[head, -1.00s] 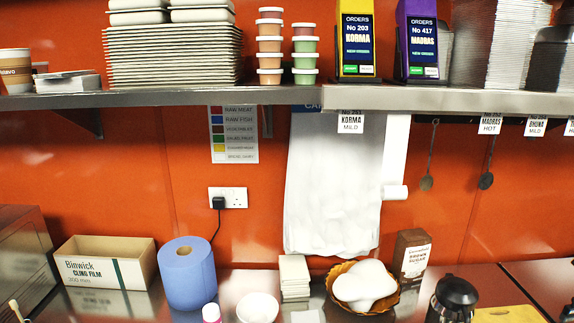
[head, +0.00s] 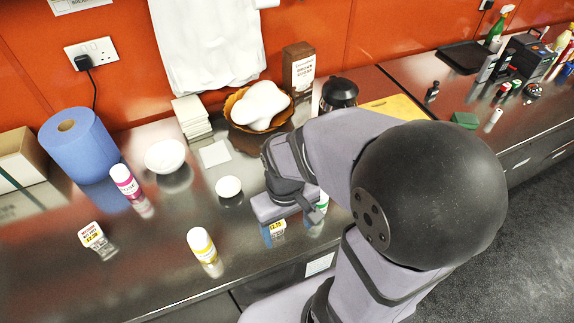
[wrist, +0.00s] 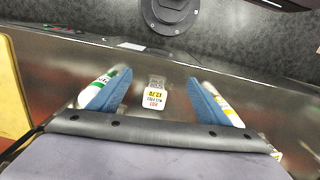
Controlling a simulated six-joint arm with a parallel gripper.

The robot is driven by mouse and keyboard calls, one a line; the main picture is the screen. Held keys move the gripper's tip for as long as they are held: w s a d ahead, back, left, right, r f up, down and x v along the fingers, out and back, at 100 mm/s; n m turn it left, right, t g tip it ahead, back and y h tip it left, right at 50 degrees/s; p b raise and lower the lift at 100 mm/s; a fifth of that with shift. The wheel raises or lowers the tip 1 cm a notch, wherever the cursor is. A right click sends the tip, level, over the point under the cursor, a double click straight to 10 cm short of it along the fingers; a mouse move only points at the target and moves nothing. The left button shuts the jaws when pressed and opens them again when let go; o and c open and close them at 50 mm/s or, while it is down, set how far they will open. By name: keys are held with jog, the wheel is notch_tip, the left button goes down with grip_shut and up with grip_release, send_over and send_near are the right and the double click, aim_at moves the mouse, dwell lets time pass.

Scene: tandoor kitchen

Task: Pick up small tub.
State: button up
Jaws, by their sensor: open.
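A small round white-topped object (head: 228,187), which looks like the small tub with its lid, stands on the steel counter (head: 130,285) in the head view. I cannot make out its sides. My gripper (head: 290,226) is right of it and nearer the front edge, apart from it. In the wrist view my gripper (wrist: 160,92) has its two blue fingers spread wide with nothing held. A small clear stand with a yellow and white price label (wrist: 155,95) shows between the fingers; it also shows in the head view (head: 278,228). The white-topped object is not seen in the wrist view.
A yellow-labelled bottle (head: 201,244) and a pink bottle (head: 125,182) stand to the left. A green-labelled bottle (wrist: 100,88) is close beside one finger. A white bowl (head: 165,156), blue roll (head: 77,145) and basket (head: 244,116) stand behind. The front-left counter is mostly clear.

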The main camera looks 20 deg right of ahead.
jog(key=w+d+f+n+h+b, duration=0.1)
jog(key=w+f+n+h+b, duration=0.2)
jog(key=w, duration=0.5)
jog(key=w+d+f+n+g+h+b, duration=0.1)
jog(key=w+d+f+n+h+b, duration=0.1)
jog(key=w+n+h+b, duration=0.3)
jog(key=w+d+f+n+h+b, duration=0.2)
jog(key=w+f+n+h+b, duration=0.2)
jog(key=w+n, duration=0.3)
jog(key=shift+w+d+f+n+h, duration=0.15)
jog(key=shift+w+f, duration=0.1)
jog(key=shift+w, duration=0.7)
jog(key=shift+w+a+f+n+h, duration=0.15)
jog(key=shift+w+f, duration=0.1)
jog(key=shift+w, duration=0.65)
jog(key=shift+w+h, duration=0.4)
jog(key=shift+w, duration=0.05)
jog(key=shift+s+p+x, duration=0.15)
jog(key=shift+p+x, duration=0.6)
jog(key=shift+x, duration=0.7)
jog(key=shift+s+p+x, duration=0.1)
jog(key=shift+p+x, duration=0.6)
jog(key=shift+x, duration=0.8)
jog(key=shift+d+f, duration=0.35)
jog(key=shift+d, duration=0.2)
jog(key=c, duration=1.2)
